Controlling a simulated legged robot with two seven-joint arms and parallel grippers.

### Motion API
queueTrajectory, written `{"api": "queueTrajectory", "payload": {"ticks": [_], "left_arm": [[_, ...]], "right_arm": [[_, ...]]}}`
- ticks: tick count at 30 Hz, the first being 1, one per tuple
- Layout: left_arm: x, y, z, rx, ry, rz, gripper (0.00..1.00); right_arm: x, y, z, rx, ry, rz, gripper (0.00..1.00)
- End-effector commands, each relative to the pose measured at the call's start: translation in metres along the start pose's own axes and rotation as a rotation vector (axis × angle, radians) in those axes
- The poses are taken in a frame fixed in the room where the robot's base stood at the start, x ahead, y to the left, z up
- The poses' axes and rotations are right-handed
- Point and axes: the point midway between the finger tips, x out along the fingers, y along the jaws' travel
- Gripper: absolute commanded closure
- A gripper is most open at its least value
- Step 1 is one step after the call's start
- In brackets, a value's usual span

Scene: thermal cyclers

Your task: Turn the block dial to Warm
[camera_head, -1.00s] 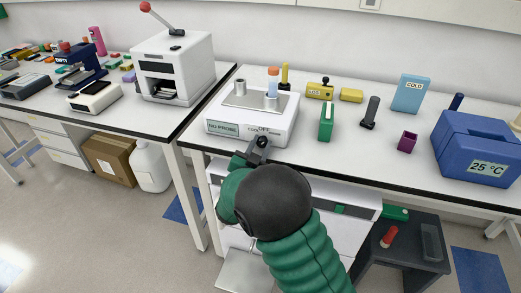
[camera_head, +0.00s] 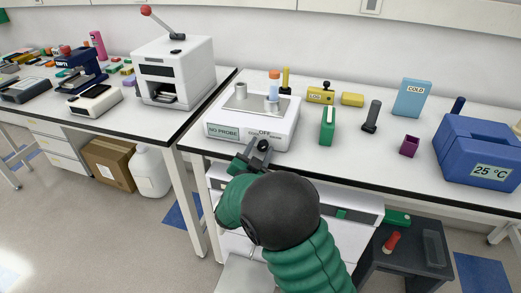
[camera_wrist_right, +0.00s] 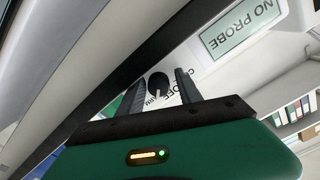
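The white block heater (camera_head: 250,122) stands at the left front of the right-hand bench. Its front has a "NO PROBE" display (camera_head: 223,131) and an "OFF" label; a tube stands in its top. In the wrist view its black round dial (camera_wrist_right: 158,83) lies between my fingertips, with printed labels including "OFF" around it. My right gripper (camera_head: 250,158) is in front of the heater's front edge; in the wrist view its fingers (camera_wrist_right: 161,90) are apart, with gaps beside the dial. Contact with the dial is not visible. My left gripper is not in view.
A green block (camera_head: 327,126), a black upright tool (camera_head: 371,115), a purple cup (camera_head: 409,144) and a blue 25 °C box (camera_head: 478,148) stand to the right. A white press-like machine (camera_head: 175,70) is on the left bench. The bench's front edge runs below my gripper.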

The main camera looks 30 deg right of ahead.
Motion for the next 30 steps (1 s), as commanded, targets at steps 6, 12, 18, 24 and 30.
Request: {"api": "queueTrajectory", "payload": {"ticks": [6,12,18,24,30], "left_arm": [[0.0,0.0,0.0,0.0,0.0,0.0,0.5],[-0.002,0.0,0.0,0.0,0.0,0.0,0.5],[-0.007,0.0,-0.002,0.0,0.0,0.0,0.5],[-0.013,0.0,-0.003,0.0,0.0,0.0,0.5],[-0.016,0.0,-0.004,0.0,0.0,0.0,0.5]], "right_arm": [[0.0,0.003,0.001,-0.003,-0.002,0.007,0.5],[-0.01,0.002,0.001,-0.002,-0.003,0.006,0.5],[-0.059,0.0,0.001,-0.004,-0.007,0.0,0.5],[-0.118,-0.001,0.001,-0.005,-0.004,-0.002,0.5],[-0.159,-0.001,0.001,-0.003,-0.001,0.0,0.5]]}}
